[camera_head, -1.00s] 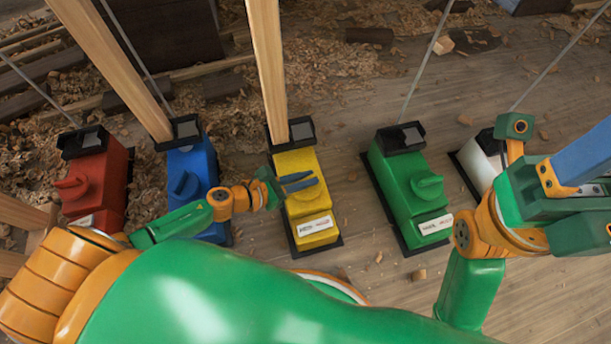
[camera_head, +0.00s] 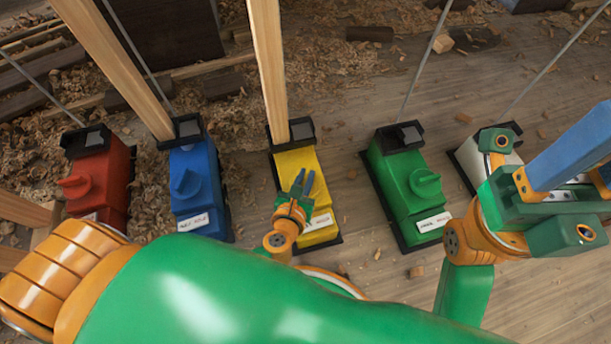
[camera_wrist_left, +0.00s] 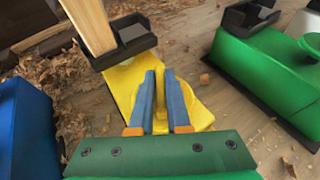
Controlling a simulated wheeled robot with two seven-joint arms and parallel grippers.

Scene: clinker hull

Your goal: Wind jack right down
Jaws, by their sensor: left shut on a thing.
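The yellow jack (camera_head: 326,229) stands on the floor in the middle of a row of jacks, with a light wooden post (camera_head: 268,75) rising at its black head. My left gripper (camera_head: 303,182) is at its top, its blue fingers pointing away towards the head. The left wrist view shows the fingers (camera_wrist_left: 160,85) closed on the yellow knob (camera_wrist_left: 160,115), mostly hidden between them. A white label on the jack's near end is partly covered by the gripper. My right gripper (camera_head: 588,165) is at the right edge, its fingertips out of frame.
The red jack (camera_head: 100,183) and blue jack (camera_head: 196,185) stand to the left, the green jack (camera_head: 405,187) and white jack (camera_head: 477,160) to the right. Thin rods and another wooden post (camera_head: 115,70) slope over the row. Shavings and offcuts litter the floor.

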